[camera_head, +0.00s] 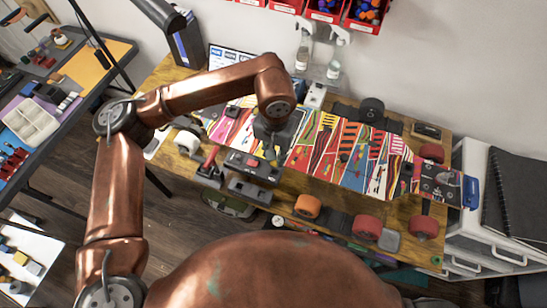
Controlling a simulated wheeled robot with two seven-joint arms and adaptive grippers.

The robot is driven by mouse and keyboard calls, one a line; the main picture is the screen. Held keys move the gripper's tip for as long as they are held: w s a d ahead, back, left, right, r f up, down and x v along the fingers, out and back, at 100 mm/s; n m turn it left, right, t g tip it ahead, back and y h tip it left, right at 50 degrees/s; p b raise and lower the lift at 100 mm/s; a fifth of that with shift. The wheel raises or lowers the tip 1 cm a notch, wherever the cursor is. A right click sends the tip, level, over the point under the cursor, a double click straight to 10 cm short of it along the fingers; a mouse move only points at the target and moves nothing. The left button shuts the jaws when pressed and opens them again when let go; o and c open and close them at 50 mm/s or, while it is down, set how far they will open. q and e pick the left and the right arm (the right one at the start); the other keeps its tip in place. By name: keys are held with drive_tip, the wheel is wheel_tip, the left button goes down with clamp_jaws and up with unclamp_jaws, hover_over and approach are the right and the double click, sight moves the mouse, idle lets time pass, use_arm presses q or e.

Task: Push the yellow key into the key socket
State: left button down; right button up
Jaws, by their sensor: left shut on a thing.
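My left gripper (270,152) points down over the near edge of the colourful board (355,155). Its fingers are shut, and a small yellow bit, the yellow key (269,155), shows between the fingertips. Most of the key is hidden by the fingers. A dark grey box (250,168) with a red part on its top lies just below and beside the fingertips. The key socket cannot be made out clearly; it may be on this box. I cannot tell whether the key touches the box. My right gripper is not in view.
The board lies across a wooden table (190,170) among loose wheels, such as an orange wheel (307,206) and a red wheel (367,227). Spray bottles (303,57) stand behind. White drawers (485,215) stand at the right, and a dark side table (100,85) at the left.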

use_arm(q)
drive_tip(key=shift+f+b, duration=1.05)
drive_tip(key=shift+f, duration=0.4)
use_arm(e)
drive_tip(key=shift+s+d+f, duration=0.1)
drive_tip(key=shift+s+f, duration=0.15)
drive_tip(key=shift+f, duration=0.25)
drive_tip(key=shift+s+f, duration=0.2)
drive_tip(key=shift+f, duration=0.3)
use_arm(q)
drive_tip(key=shift+f+b, duration=0.65)
drive_tip(key=shift+f, duration=0.05)
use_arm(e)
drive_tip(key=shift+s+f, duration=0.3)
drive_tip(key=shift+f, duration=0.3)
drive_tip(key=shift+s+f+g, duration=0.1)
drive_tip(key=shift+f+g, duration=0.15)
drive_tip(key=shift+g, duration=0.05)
use_arm(q)
drive_tip(key=shift+f+b, duration=0.55)
drive_tip(key=shift+b, duration=0.5)
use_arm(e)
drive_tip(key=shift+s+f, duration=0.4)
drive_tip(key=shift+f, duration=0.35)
